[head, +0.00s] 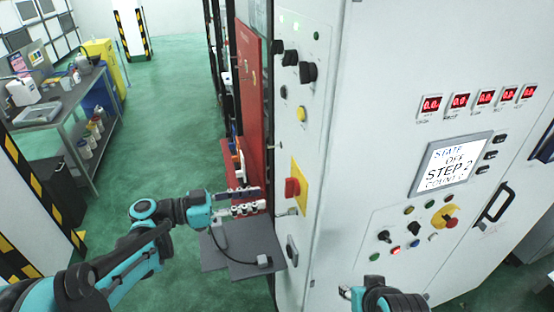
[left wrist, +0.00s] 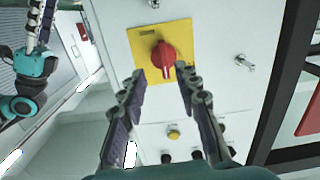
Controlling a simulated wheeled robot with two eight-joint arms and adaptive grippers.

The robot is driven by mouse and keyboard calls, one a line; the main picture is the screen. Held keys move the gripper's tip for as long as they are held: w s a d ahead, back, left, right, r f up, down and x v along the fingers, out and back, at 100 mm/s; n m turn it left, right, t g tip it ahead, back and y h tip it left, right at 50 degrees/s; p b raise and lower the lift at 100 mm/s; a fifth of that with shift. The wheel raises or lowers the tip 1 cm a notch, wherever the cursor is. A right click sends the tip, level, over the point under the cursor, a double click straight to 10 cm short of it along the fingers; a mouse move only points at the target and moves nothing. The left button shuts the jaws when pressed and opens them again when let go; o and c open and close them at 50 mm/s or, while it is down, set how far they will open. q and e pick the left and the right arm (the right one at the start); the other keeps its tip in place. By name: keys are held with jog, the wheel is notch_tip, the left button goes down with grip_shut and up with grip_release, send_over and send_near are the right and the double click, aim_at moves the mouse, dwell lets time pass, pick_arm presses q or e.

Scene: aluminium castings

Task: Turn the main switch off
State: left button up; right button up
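The main switch (head: 292,187) is a red rotary knob on a yellow plate (head: 300,171), on the narrow side of the white cabinet. In the left wrist view the red knob (left wrist: 163,55) stands just beyond my fingertips, its grip roughly upright in the picture. My left gripper (head: 260,199) points at the switch from the left. In the left wrist view its two fingers (left wrist: 161,73) are apart, with nothing held between them. My right gripper (head: 345,292) shows only partly at the bottom of the head view, in front of the cabinet; its opening is unclear.
A grey shelf (head: 240,262) juts out below my left gripper. Black knobs (head: 308,72) and a yellow button (head: 301,114) share the switch's panel. Green floor (head: 170,120) is open at left.

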aim_at(291, 188)
pick_arm(q)
jog(key=shift+m+h, duration=0.3)
jog(key=x, duration=0.5)
jog(key=r+x, duration=0.1)
jog(key=x, duration=0.1)
jog(key=shift+w+d, duration=0.2)
jog(key=shift+w, duration=0.2)
grip_shut()
